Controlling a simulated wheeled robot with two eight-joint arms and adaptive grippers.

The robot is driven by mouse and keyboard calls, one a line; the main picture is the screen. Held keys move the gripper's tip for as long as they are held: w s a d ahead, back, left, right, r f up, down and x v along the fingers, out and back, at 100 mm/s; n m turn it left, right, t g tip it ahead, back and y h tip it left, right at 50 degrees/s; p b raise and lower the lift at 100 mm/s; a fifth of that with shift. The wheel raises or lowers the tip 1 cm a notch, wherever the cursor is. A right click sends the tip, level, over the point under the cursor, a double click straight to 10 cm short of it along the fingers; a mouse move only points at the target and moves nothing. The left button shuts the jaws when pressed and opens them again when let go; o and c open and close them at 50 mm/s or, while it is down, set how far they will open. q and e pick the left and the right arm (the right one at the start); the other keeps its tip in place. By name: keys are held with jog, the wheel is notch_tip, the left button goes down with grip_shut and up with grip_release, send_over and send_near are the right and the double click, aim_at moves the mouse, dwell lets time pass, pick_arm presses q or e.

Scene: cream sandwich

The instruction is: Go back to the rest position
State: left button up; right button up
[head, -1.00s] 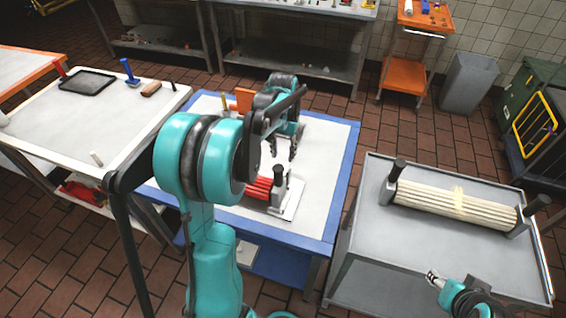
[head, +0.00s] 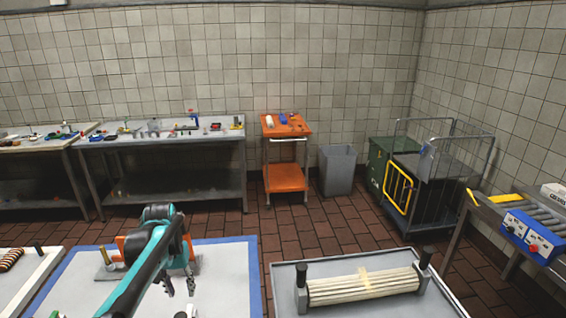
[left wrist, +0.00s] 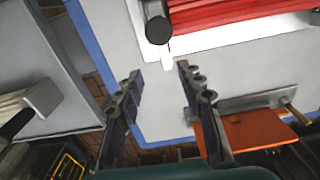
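My left gripper (head: 179,286) hangs over the blue-edged white table (head: 232,280) in the head view, fingers pointing down. In the left wrist view my left gripper (left wrist: 158,84) has its two dark fingers well apart with nothing between them. Beyond the fingertips, a bundle of red rods (left wrist: 235,16) lies on a white base, with a dark round knob (left wrist: 157,26) beside it. The gripper does not touch the rods. My right gripper is not in view.
A grey table (head: 285,272) at right bears a bundle of cream rods (head: 362,286) between black-knobbed end holders. An orange block (left wrist: 258,130) shows near my left gripper. Behind are an orange cart (head: 286,179), a grey bin (head: 337,170) and a cage trolley (head: 440,185). Brick floor lies between.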

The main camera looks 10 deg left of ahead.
pick_arm(q)
jog(key=s+d+f+m+t+b, duration=0.1)
jog(key=s+d+t, duration=0.5)
jog(key=s+d, duration=1)
jog(key=shift+s+d+m+t, duration=0.4)
jog(key=shift+s+m, duration=0.15)
jog(key=shift+m, duration=0.15)
